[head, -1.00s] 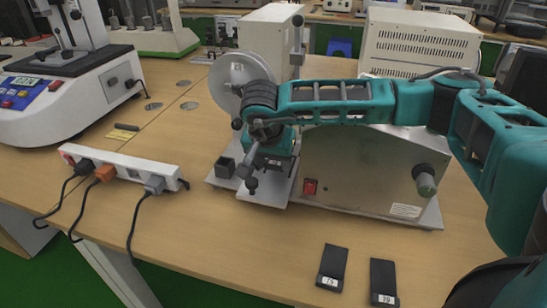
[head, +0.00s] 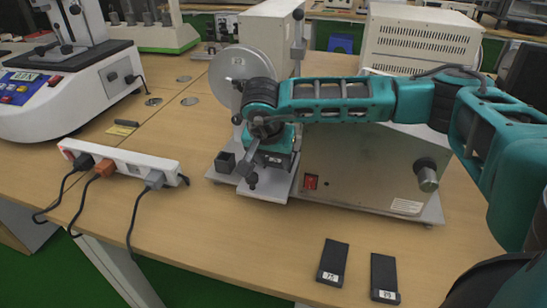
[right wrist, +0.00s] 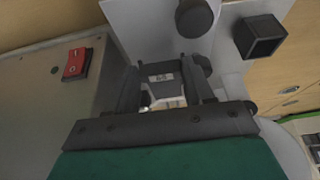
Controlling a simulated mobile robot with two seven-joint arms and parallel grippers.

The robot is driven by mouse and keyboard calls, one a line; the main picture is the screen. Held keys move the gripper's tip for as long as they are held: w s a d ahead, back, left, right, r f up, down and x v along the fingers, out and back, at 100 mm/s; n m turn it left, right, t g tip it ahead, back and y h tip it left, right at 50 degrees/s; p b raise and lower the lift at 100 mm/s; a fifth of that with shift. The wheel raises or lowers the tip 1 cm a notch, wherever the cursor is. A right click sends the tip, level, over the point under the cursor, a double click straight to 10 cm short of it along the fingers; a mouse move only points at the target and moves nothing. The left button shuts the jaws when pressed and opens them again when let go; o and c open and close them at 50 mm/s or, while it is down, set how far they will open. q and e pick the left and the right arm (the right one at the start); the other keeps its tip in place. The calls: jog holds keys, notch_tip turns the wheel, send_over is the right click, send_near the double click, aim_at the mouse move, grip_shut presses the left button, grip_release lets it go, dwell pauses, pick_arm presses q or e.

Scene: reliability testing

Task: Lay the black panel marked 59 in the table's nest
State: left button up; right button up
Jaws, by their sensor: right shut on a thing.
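My right gripper (head: 268,162) is over the light metal plate (head: 262,188) at the front of the boxy test machine. In the right wrist view the gripper (right wrist: 166,88) is shut on a black panel (right wrist: 160,70) with a small white label; the label is too small to read surely. The panel is between the fingers, above or at the plate; I cannot tell whether it touches. The nest cannot be made out and may be hidden under the gripper. Two other black panels with white labels lie on the table front, a left one (head: 333,258) and a right one (head: 384,275).
The machine's metal housing (head: 375,175) stands right of the gripper, with a red switch (head: 311,182). A black square cup (head: 225,162) is close on the left. A power strip (head: 120,160) with cables lies farther left.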

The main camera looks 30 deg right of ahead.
jog(key=shift+f, duration=0.45)
jog(key=shift+f+b, duration=0.15)
jog(key=shift+b, duration=0.25)
jog(key=shift+f+b, duration=0.3)
jog(key=shift+f, duration=0.05)
jog(key=shift+f, duration=0.25)
dwell(0.3)
jog(key=o, duration=1.1)
